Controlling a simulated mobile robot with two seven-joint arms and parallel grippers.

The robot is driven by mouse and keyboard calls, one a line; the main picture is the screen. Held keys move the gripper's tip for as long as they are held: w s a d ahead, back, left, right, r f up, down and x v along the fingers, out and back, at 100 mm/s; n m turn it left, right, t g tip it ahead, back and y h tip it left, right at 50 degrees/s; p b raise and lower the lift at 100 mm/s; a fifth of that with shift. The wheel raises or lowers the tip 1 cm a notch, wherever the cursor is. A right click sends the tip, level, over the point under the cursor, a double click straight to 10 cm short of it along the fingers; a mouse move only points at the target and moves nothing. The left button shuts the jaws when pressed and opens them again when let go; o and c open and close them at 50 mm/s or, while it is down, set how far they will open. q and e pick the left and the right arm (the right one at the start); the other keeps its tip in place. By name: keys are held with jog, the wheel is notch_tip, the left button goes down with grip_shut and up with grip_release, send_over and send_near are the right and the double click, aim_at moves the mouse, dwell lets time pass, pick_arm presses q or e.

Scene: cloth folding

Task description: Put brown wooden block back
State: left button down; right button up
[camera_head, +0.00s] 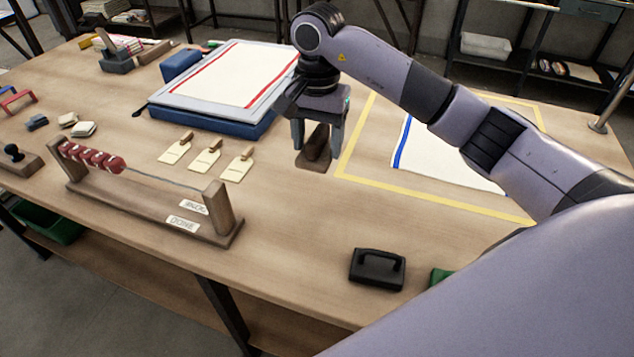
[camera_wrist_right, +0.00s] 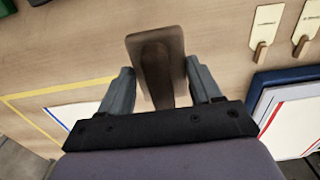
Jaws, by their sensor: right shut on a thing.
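The brown wooden block (camera_head: 317,150) is at the middle of the table, just left of the yellow-outlined area. My right gripper (camera_head: 315,143) comes down over it from above and is shut on it. In the right wrist view the block (camera_wrist_right: 150,45) shows a flat, wide end and a narrower part running back between the two fingers (camera_wrist_right: 160,82). I cannot tell whether its underside touches the table. My left gripper is not in view.
A blue-based board with a red-striped white cloth (camera_head: 235,75) stands behind and left. Several tags (camera_head: 207,160) and a bead counter (camera_head: 140,190) are to the left. A blue-striped cloth (camera_head: 440,155) lies inside the yellow outline (camera_head: 430,203). A black handled block (camera_head: 377,268) sits in front.

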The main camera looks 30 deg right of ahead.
notch_tip(320, 180, down, 11)
jog(key=shift+r, duration=0.15)
dwell(0.4)
jog(key=shift+f, duration=0.2)
jog(key=o, duration=0.9)
jog(key=shift+o, duration=0.2)
jog(key=shift+r, duration=0.15)
notch_tip(320, 180, up, 12)
jog(key=shift+r+b, duration=0.1)
jog(key=shift+b, duration=0.2)
